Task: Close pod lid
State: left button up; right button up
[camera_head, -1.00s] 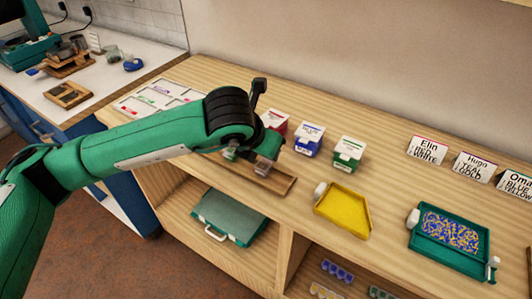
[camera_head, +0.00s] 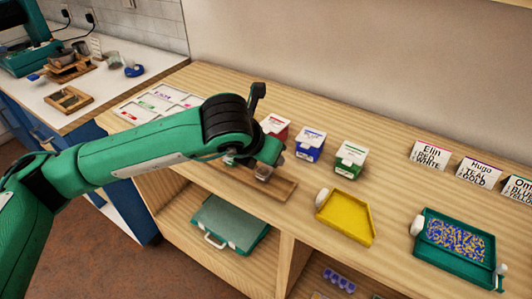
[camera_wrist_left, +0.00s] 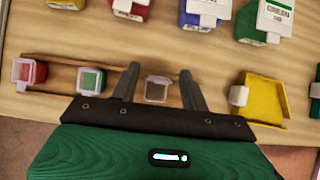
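A wooden pod tray (camera_wrist_left: 60,84) lies along the front of the counter; it also shows in the head view (camera_head: 283,189). In the left wrist view it holds a red pod (camera_wrist_left: 29,72), a green pod (camera_wrist_left: 91,80) and a brownish, see-through pod (camera_wrist_left: 157,89). My left gripper (camera_wrist_left: 159,73) is open, with one finger on each side of the brownish pod and a gap to both. Whether that pod's lid is fully shut, I cannot tell. In the head view my left gripper (camera_head: 265,168) largely hides the pods. My right gripper is not in view.
Behind the tray stand red (camera_head: 274,126), blue (camera_head: 310,144) and green (camera_head: 350,159) boxes. A yellow scoop tray (camera_head: 345,217) and a teal bead tray (camera_head: 455,248) lie to the right. Name cards (camera_head: 430,155) stand behind. A teal case (camera_head: 231,224) is on the lower shelf.

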pick_arm(q)
jog(key=shift+r, duration=0.1)
jog(key=shift+s+a+r, duration=0.15)
jog(key=shift+r, duration=0.1)
jog(key=v, duration=1.3)
jog(key=shift+b, duration=0.4)
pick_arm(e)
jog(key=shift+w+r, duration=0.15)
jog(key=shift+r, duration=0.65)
